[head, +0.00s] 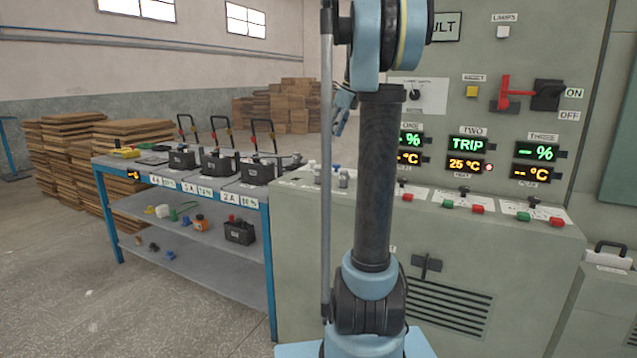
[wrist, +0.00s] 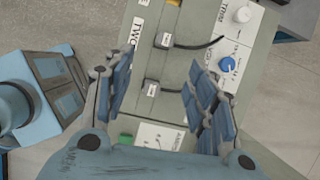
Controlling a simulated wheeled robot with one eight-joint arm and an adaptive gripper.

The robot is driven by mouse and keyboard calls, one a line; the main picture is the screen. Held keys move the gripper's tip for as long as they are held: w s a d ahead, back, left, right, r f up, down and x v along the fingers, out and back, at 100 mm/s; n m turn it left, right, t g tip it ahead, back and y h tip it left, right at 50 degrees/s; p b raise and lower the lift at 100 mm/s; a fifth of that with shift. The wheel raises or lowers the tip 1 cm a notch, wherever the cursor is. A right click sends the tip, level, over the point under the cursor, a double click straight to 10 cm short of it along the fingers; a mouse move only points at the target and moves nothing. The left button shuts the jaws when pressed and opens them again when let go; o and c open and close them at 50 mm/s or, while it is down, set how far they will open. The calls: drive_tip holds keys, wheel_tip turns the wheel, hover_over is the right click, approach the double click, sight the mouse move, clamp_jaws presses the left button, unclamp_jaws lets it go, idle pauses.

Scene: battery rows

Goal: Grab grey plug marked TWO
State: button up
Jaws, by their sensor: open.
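In the wrist view, a panel carries a sideways TWO label (wrist: 137,30). Beside it is a dark grey plug (wrist: 163,40) with a small white tag and a black cable running right. A second dark plug (wrist: 152,87), also tagged and cabled, sits lower. The tag writing is too small to read, so I cannot tell for sure which plug is marked TWO. My gripper (wrist: 158,65) is open and empty above the panel, its fingers on either side of the lower plug in the picture.
Blue and white knobs (wrist: 242,14) stand on the panel's right in the wrist view. In the head view, a bench (head: 150,205) with several batteries stands left of the cabinet (head: 480,260). The cabinet's TWO display (head: 468,145) reads TRIP. A red lever (head: 505,93) juts out above.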

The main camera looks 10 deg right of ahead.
drive_tip(key=w, duration=0.1)
approach(319, 168)
drive_tip(key=w+x, duration=0.1)
drive_tip(key=x, duration=0.4)
drive_tip(key=shift+m, duration=0.4)
drive_tip(key=shift+s+x, duration=0.1)
drive_tip(key=shift+x, duration=1.2)
drive_tip(key=shift+s+x, duration=0.15)
drive_tip(key=shift+x, duration=1.2)
drive_tip(key=c, duration=1.2)
